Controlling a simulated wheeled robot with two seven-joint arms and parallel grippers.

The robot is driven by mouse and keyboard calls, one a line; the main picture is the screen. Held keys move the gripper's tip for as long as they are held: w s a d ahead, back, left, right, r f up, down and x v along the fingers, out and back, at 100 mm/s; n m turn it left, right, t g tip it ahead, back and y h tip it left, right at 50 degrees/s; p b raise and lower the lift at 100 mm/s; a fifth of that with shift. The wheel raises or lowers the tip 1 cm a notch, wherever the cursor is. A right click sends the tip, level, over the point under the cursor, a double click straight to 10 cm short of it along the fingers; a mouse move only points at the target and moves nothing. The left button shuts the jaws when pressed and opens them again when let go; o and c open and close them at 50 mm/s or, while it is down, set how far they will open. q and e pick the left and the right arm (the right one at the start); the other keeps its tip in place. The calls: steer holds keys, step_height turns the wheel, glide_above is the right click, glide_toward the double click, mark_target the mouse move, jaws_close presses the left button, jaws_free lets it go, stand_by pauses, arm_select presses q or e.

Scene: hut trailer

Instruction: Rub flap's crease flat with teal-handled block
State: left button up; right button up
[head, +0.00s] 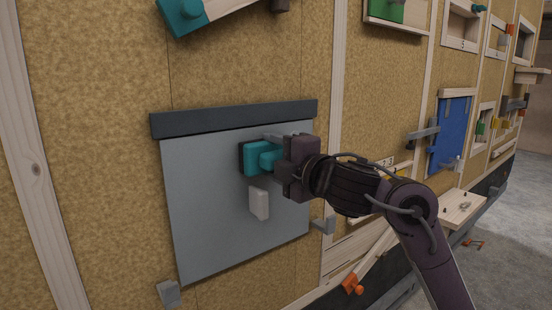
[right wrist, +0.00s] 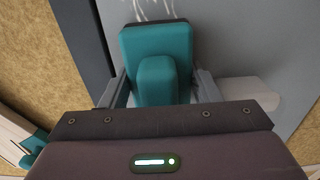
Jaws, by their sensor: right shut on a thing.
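The grey flap (head: 205,220) hangs flat against the wall below a dark bar (head: 235,118). My right gripper (head: 277,161) is shut on the teal handle of the block (head: 257,157), in the flap's upper middle. The block's dark base faces the flap and looks against it, though exact contact cannot be told. In the right wrist view, the teal block (right wrist: 157,50) sits between the two fingers. Pale crease-like marks (right wrist: 152,8) show on the flap just past the block. My left gripper is not in view.
A white tab (head: 259,204) sticks out from the flap just below the block. Grey clips stand by the flap's lower left corner (head: 168,293) and right edge (head: 324,222). A teal-ended wooden piece (head: 181,14) is above. A blue panel (head: 450,134) is farther right.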

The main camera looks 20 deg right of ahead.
steer(key=w+d, duration=0.4)
steer(key=d, duration=0.7)
steer(key=shift+p, duration=0.3)
stand_by(0.7)
steer(key=shift+s+a+p, duration=0.15)
steer(key=shift+s+a, duration=0.5)
steer(key=shift+a, duration=1.2)
steer(key=shift+s+a+p, duration=0.2)
steer(key=shift+s+a, duration=0.5)
steer(key=shift+a, duration=1.2)
steer(key=shift+s+a+p, duration=0.15)
steer(key=shift+s+a, duration=0.5)
steer(key=shift+a, duration=1.2)
